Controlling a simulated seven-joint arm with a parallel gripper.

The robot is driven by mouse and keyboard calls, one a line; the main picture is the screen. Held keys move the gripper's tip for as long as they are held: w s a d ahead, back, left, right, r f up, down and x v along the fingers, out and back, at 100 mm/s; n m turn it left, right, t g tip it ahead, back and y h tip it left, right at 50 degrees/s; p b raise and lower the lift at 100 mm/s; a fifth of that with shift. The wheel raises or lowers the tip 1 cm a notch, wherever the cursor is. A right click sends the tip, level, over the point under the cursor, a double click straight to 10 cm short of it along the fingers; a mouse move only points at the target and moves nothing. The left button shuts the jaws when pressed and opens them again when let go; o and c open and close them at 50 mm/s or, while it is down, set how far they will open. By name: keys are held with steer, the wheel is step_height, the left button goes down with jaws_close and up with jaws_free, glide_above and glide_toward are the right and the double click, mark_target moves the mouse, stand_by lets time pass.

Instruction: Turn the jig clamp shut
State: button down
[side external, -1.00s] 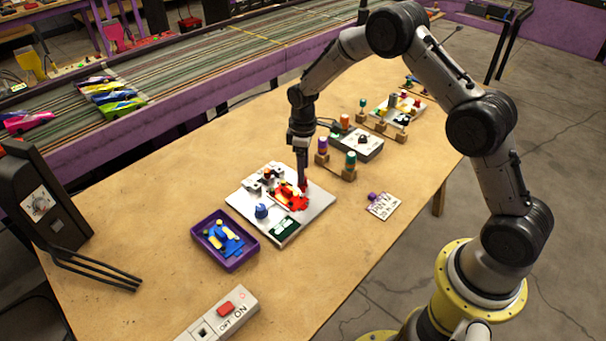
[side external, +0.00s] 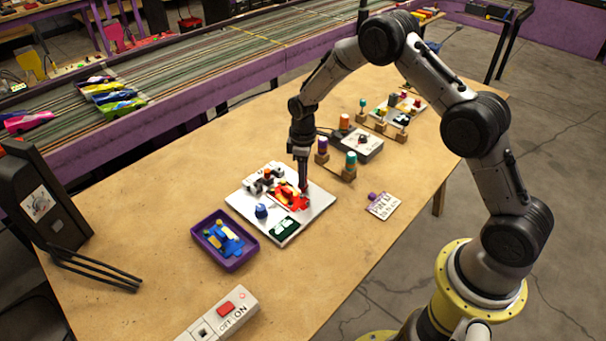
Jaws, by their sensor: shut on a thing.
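The jig is a white plate (side external: 317,209) in the middle of the table, seen in the side external view. It carries a red piece (side external: 284,199) with yellow marks, a blue knob (side external: 261,211), a dark green patch (side external: 285,228) and small grey and dark fittings (side external: 258,184) at the back left. My gripper (side external: 303,190) points down at the right end of the red piece and is shut on a small red part there. The fingers hide much of that part, so I cannot tell whether it is the clamp handle or how far it is turned.
A purple tray (side external: 235,266) with blue and yellow parts stands left of the jig. Posts with coloured caps (side external: 351,160) and a grey box (side external: 358,143) stand behind right. A switch box (side external: 222,313) is at the front.

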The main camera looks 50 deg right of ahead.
steer(key=shift+m, duration=0.4)
steer(key=m, duration=0.3)
steer(key=shift+m, duration=0.3)
steer(key=m, duration=0.4)
steer(key=shift+m, duration=0.4)
steer(key=shift+r, duration=0.1)
steer(key=c, duration=0.6)
jaws_free()
step_height(320, 180, up, 14)
steer(key=shift+f, duration=0.15)
